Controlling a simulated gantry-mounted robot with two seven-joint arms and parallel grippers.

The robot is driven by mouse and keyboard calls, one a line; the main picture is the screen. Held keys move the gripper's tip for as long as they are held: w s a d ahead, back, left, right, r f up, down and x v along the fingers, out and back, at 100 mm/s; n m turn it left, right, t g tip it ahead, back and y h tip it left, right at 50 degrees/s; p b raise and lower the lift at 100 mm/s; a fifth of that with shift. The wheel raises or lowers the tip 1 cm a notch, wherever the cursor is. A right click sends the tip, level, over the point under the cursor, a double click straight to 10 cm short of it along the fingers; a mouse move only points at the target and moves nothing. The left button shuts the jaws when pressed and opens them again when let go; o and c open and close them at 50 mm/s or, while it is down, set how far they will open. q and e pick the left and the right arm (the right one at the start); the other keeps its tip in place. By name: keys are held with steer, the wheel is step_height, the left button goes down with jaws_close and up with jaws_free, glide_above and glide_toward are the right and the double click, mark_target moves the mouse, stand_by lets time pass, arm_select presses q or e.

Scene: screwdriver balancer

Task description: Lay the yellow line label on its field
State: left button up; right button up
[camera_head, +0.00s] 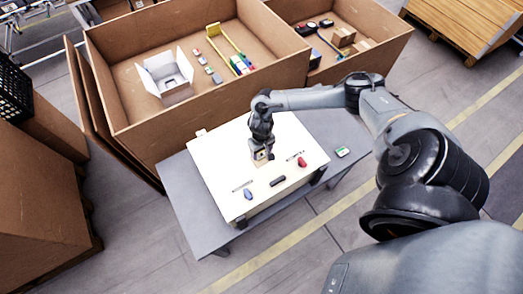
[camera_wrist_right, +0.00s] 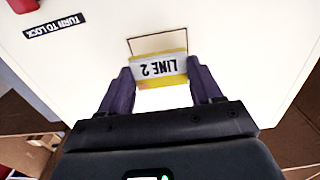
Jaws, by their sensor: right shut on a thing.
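The yellow line label (camera_wrist_right: 158,67) reads "LINE 2" in black on a white strip with yellow edges and shows upside down in the right wrist view. My right gripper (camera_wrist_right: 160,80) is shut on it, one dark finger at each end. A dark-outlined field (camera_wrist_right: 145,44) on the white panel (camera_wrist_right: 230,35) shows just beyond the label, which covers its near part. I cannot tell whether the label touches the panel. In the head view my right gripper (camera_head: 262,154) points down over the middle of the panel (camera_head: 215,160). My left gripper is not in view.
A "TURN TO LOCK" plate (camera_wrist_right: 55,26) is on the panel. A red part (camera_head: 302,162), a black handle (camera_head: 278,181) and a blue part (camera_head: 248,194) sit along its near side. The panel lies on a grey table (camera_head: 185,195). Cardboard boxes (camera_head: 140,148) stand behind.

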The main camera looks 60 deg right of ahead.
mark_target(261, 153)
steer(key=shift+f, duration=0.4)
steer(key=shift+f+b, duration=0.35)
steer(key=shift+f, duration=0.05)
steer(key=shift+f, duration=0.35)
steer(key=shift+f, duration=0.1)
steer(key=shift+f, duration=0.4)
stand_by(0.8)
steer(key=o, duration=1.2)
steer(key=shift+o, duration=0.2)
